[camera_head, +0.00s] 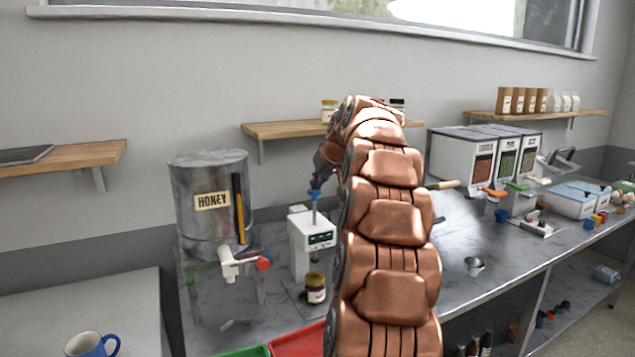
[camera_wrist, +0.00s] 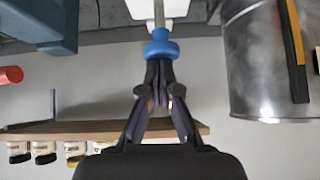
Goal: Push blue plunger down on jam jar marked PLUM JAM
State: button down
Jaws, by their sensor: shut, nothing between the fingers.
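The blue plunger (camera_head: 314,194) stands raised on a thin metal rod above a white dispenser (camera_head: 312,232) on the counter. The rod continues beyond the plunger toward the white dispenser (camera_wrist: 156,8).
A metal HONEY tank (camera_head: 208,205) with a red-handled tap stands left of the dispenser. Green and red trays (camera_head: 298,343) lie in front. A wooden shelf with jars (camera_head: 285,129) is behind.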

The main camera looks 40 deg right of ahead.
aim_at(318, 191)
notch_tip(318, 191, down, 7)
jog(key=b, duration=0.5)
jog(key=shift+s+a+f, duration=0.1)
jog(key=shift+f, duration=0.55)
jog(key=shift+s+a+f, duration=0.1)
jog(key=shift+f, duration=0.55)
jog(key=shift+f+g+b, duration=0.2)
jog(key=shift+g+b, duration=0.1)
jog(key=shift+t, duration=0.4)
jog(key=r, duration=0.2)
jog(key=r+p, duration=0.1)
jog(key=r, duration=0.1)
jog(key=r+p, duration=0.1)
jog(key=r, duration=0.2)
jog(key=shift+w+d, duration=0.25)
jog(key=shift+d, duration=0.05)
jog(key=b+v, duration=0.2)
jog(key=v, duration=0.9)
jog(key=shift+w+r, duration=0.35)
jog(key=shift+d, duration=0.1)
